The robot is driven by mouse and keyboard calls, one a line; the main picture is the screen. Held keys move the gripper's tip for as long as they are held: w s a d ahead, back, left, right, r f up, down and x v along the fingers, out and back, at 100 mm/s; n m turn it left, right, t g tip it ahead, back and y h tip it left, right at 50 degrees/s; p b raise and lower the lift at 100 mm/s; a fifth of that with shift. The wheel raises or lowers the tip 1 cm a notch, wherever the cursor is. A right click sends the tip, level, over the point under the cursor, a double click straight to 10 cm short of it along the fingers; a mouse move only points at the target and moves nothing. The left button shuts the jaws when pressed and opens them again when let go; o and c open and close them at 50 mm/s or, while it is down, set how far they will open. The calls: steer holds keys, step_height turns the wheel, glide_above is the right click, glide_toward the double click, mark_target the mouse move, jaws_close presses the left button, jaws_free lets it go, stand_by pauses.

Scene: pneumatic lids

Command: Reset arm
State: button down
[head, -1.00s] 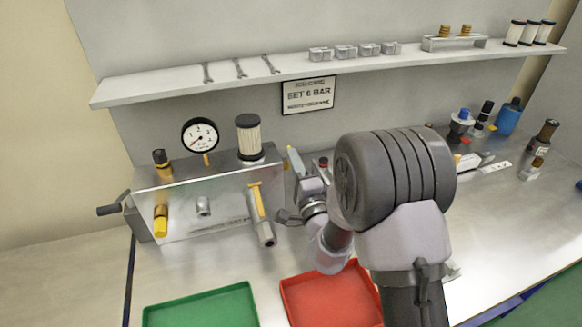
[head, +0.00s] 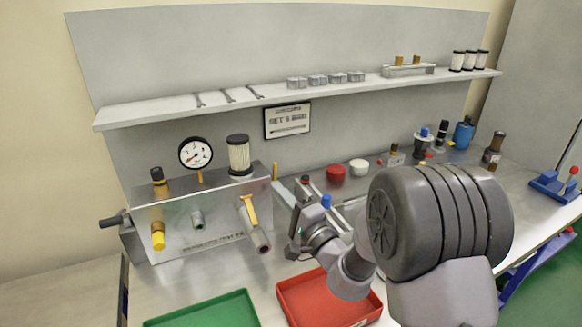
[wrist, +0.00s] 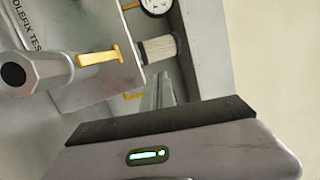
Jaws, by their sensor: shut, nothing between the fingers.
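My gripper (wrist: 162,92) is shut and empty. In the wrist view its thin grey fingers stand beyond the dark edge of its housing, with the fixture's white filter behind them. In the head view my arm reaches in from the lower right, and its wrist is just right of the metal test fixture (head: 190,222). The fixture carries a round gauge (head: 196,154), a white filter with a dark cap (head: 239,155), a yellow-handled valve (head: 254,228) and a yellow-ended fitting (head: 158,235). I cannot tell the fingertips' exact distance from the fixture.
A green tray (head: 205,306) and a red tray (head: 322,291) lie at the front. A red lid (head: 336,172), a white lid (head: 359,166) and a blue bottle (head: 463,133) stand behind my arm. A shelf (head: 290,91) runs above.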

steer(key=s+a+r+n+g+y, duration=0.2)
steer(key=s+a+r+n+g, duration=0.1)
steer(key=s+g, duration=0.3)
steer(key=s+a+r+n+g+y, duration=0.2)
steer(key=s+a+r+n+g, duration=0.15)
steer(key=s, duration=0.55)
steer(key=s+d+f+n+g+h, duration=0.1)
steer(key=s+d+n+g+h, duration=0.2)
steer(key=s, duration=0.6)
steer(key=s+d+f+m+h, duration=0.1)
steer(key=s+d+f+h, duration=0.1)
steer(key=d, duration=0.4)
steer(key=s+d+f+m+t+h, duration=0.1)
steer(key=s+d+f+h, duration=0.1)
steer(key=s+d+h, duration=0.2)
steer(key=s+d+f+m+t+h, duration=0.1)
steer(key=s+d+f+h, duration=0.1)
steer(key=d+h, duration=0.3)
steer(key=s+d, duration=0.1)
steer(key=d, duration=0.2)
steer(key=shift+s+d+h, duration=0.3)
steer(key=shift+d, duration=0.1)
